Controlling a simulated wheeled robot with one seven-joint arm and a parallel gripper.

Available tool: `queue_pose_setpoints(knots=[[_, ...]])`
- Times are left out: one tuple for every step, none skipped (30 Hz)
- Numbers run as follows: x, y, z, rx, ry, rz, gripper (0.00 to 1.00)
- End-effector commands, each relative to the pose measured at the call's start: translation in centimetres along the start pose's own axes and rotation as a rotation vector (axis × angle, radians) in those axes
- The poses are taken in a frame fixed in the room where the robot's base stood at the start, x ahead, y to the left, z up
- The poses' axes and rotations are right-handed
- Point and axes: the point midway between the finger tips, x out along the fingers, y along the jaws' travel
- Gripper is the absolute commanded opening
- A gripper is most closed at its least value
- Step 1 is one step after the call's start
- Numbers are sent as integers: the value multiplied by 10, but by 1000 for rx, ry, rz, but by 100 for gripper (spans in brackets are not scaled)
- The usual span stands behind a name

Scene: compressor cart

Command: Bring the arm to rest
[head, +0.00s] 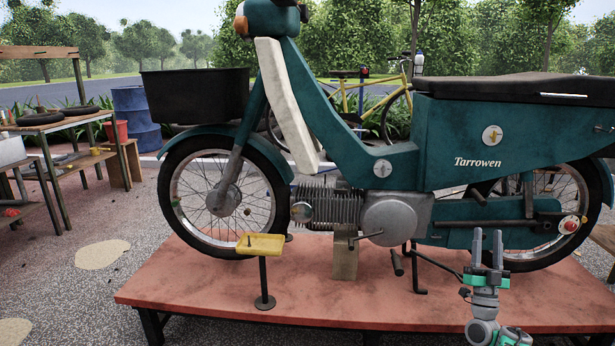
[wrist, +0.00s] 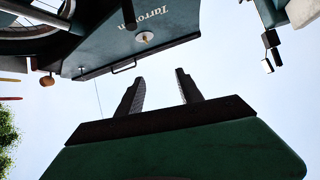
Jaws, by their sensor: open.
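My gripper (head: 487,236) is at the lower right of the head view, pointing up, in front of the rear half of a teal motorbike (head: 433,190). Its two fingers stand apart with nothing between them. In the wrist view the dark fingers of my gripper (wrist: 155,78) are also spread and empty, with open sky between and behind them. The motorbike's side panel with its lettering (wrist: 150,15) shows upside down above the fingertips, apart from them. Most of my arm is below the frame.
The motorbike stands on a red platform (head: 200,290). A yellow tray (head: 260,243) on a thin stand is at the platform's front left. A wooden workbench (head: 60,125), a blue barrel (head: 135,115) and a yellow bicycle (head: 372,95) are farther back. The paved ground at left is mostly clear.

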Motion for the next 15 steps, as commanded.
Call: queue_pose_setpoints(knots=[[17, -9, -2, 0, -19, -15, 43], [26, -15, -1, 0, -35, -25, 43], [37, -22, 1, 0, -60, -39, 43], [46, -28, 3, -2, -80, -50, 43], [56, -36, 4, -2, -101, -62, 43], [70, -46, 6, -2, -132, -80, 43], [80, -54, 8, -2, -158, -93, 43], [92, -63, 9, -3, -186, -108, 43], [108, -77, 11, -4, -227, -128, 43], [122, -89, 12, -5, -261, -146, 43], [136, -102, 12, -5, -301, -164, 43], [158, -123, 11, -7, -362, -192, 43], [175, -141, 10, -9, -415, -214, 43], [193, -162, 7, -11, -479, -239, 43], [215, -191, 1, -14, -573, -271, 43]])
